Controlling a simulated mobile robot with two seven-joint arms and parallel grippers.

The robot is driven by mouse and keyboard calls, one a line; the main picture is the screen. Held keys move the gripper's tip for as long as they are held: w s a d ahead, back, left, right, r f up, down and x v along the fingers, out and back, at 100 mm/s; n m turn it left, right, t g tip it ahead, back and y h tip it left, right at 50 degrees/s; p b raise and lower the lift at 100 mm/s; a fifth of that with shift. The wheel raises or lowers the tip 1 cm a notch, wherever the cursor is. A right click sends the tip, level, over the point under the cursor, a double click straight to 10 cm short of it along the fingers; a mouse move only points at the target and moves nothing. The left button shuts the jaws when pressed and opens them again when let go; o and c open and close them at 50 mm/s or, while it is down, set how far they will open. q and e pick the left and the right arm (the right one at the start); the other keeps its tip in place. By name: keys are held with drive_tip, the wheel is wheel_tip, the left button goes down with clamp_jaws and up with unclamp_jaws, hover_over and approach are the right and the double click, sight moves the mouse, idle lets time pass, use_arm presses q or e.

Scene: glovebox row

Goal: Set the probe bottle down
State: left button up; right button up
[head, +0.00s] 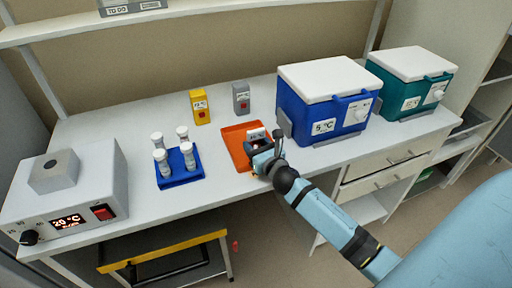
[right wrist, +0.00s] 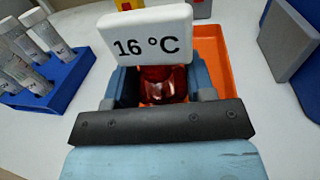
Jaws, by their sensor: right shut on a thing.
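My right gripper (head: 261,152) reaches in from the lower right and is shut on the probe bottle (head: 257,135). In the right wrist view, the probe bottle (right wrist: 148,37) shows a white tag reading 16 °C above a shiny dark red body, which sits between the fingers of the gripper (right wrist: 163,88). It looks roughly upright. The bottle is at the right part of an orange tray (head: 234,136), which also shows in the right wrist view (right wrist: 211,50). I cannot tell whether its base touches the tray. My left gripper is not in view.
A blue rack (head: 180,178) with several capped tubes stands left of the tray. A yellow block (head: 200,107) and a grey block (head: 241,97) stand behind it. A blue cooler (head: 315,100) marked 5 °C is close on the right, a teal cooler (head: 412,78) beyond. A heater (head: 75,190) stands far left.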

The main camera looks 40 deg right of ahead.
drive_tip(key=shift+f, duration=0.2)
drive_tip(key=shift+f, duration=0.15)
drive_tip(key=o, duration=0.9)
drive_tip(key=shift+o, duration=0.2)
drive_tip(key=shift+r, duration=0.2)
drive_tip(key=s+b, duration=0.1)
drive_tip(key=s, duration=1.1)
drive_tip(key=shift+a, duration=0.45)
